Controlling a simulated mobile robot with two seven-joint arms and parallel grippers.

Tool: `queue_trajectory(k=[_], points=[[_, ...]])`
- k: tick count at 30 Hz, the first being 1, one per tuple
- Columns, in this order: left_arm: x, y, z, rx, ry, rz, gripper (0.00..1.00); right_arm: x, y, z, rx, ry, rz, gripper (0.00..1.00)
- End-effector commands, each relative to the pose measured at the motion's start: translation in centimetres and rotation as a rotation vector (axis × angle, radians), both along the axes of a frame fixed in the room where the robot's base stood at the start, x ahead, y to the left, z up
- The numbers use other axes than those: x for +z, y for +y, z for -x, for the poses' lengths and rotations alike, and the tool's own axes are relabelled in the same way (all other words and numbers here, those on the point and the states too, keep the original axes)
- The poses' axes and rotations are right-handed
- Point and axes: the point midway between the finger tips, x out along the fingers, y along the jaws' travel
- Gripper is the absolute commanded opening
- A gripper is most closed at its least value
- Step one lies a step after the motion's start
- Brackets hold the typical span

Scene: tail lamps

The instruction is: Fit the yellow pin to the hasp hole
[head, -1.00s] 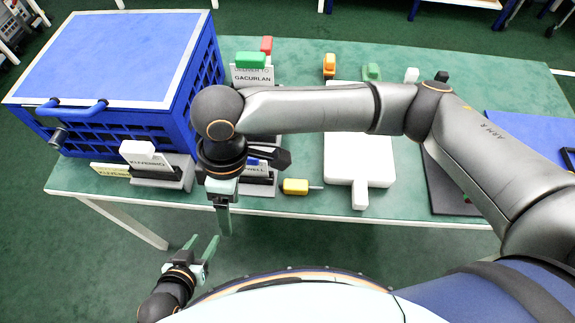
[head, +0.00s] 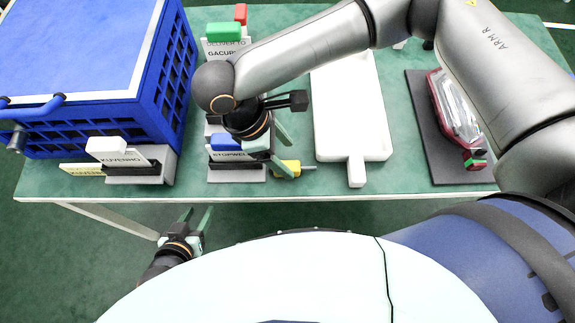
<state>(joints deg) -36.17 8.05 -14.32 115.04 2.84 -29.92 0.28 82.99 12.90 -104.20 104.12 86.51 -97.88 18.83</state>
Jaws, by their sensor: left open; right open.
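The yellow pin (head: 289,167) lies on the green table, its thin shaft pointing right. My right gripper (head: 284,152) is open, its fingers over and beside the pin's yellow head. One finger partly hides the pin's left end, and I cannot tell whether they touch. My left gripper (head: 197,220) is open and empty below the table's front edge. A grey cylindrical fitting (head: 17,138) sits on the front of the blue crate (head: 90,133) at left. I cannot make out a hasp hole.
A white board with a handle (head: 350,115) lies right of the pin. A red and clear lamp (head: 455,110) lies on a dark mat (head: 422,125). Card stands with a white block (head: 106,147), blue block (head: 238,146) and green block (head: 223,32) stand left of the pin.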

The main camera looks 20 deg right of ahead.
Motion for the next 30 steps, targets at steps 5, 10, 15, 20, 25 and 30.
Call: queue_trajectory(k=[5,10,15,20,25,30], points=[[-0.7,-0.2,-0.1,-0.006,0.003,-0.001,0.50,-2.8,-0.4,0.1,-0.002,0.002,0.002,0.72],[-0.9,-0.2,-0.3,-0.009,0.002,-0.001,0.50,-4.6,-1.1,0.3,0.000,0.001,0.001,0.72],[-0.8,-0.3,-0.3,-0.009,0.000,-0.001,0.50,-4.8,-1.2,0.3,0.001,0.001,0.000,0.72],[-0.8,-0.2,-0.2,-0.009,0.001,-0.001,0.50,-4.8,-1.2,0.3,0.001,0.001,0.000,0.67],[-1.0,-0.2,0.2,-0.007,0.009,-0.001,0.50,-4.8,-1.2,0.3,0.000,0.001,0.000,0.48],[-1.1,-0.2,0.4,-0.007,0.013,-0.001,0.50,-4.8,-1.2,0.3,0.000,0.001,0.000,0.29]])
